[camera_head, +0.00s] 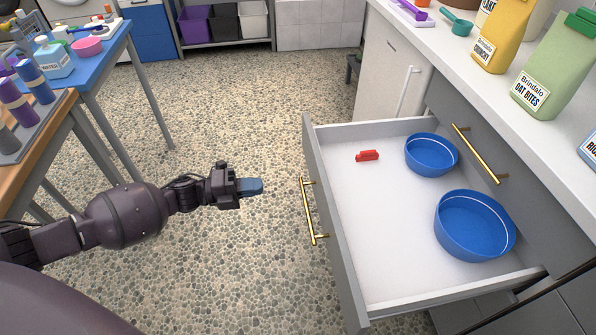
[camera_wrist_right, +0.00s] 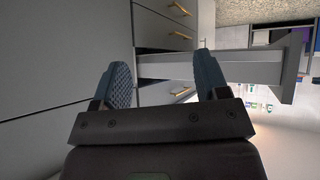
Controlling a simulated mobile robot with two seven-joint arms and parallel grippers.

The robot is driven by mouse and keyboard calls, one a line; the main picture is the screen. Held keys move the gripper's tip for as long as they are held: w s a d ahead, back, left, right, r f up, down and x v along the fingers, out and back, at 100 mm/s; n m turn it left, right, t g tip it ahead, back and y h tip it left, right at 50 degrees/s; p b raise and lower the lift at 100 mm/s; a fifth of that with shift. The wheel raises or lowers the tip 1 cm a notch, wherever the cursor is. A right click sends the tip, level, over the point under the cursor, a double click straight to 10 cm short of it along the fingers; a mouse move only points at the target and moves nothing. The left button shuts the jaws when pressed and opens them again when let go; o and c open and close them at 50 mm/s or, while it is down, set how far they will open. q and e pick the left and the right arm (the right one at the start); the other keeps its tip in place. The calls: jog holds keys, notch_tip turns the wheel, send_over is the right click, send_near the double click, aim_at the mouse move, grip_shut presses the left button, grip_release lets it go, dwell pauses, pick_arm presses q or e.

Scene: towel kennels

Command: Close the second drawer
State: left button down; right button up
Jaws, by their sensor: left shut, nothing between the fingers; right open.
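The open drawer (camera_head: 375,225) is pulled far out of the grey cabinet under the white counter, below a shut drawer front (camera_head: 485,135). A gold handle (camera_head: 308,210) is on its front panel. Inside lie two blue bowls (camera_head: 430,155) (camera_head: 475,225) and a small red object (camera_head: 367,155). My left gripper (camera_head: 258,186) is shut and empty, left of the handle and apart from it. The right wrist view shows my right gripper (camera_wrist_right: 165,80), open, with the pulled-out drawer (camera_wrist_right: 225,70) beyond its fingers. Whether it touches the drawer I cannot tell.
The counter (camera_head: 470,50) holds a yellow pack (camera_head: 502,35), a green-capped pack (camera_head: 553,65) and a teal scoop (camera_head: 457,22). A blue table (camera_head: 88,68) with bottles and a pink bowl stands at left. The pebbled floor (camera_head: 230,115) between is clear.

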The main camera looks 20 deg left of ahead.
aim_at(320, 179)
pick_arm(q)
jog(key=b+x, duration=0.1)
jog(key=x, duration=1.1)
jog(key=shift+w+d+b, duration=0.15)
jog(key=shift+d+b, duration=0.1)
jog(key=shift+b, duration=0.05)
jog(key=shift+w+d, duration=0.3)
jog(key=shift+d, duration=0.1)
pick_arm(e)
jog(key=shift+w+a+f+n, duration=0.1)
jog(key=shift+w+f+n, duration=0.1)
jog(key=shift+w+n, duration=0.1)
pick_arm(q)
jog(key=shift+r, duration=0.1)
pick_arm(e)
jog(key=shift+s, duration=0.1)
pick_arm(q)
jog(key=shift+d, duration=0.1)
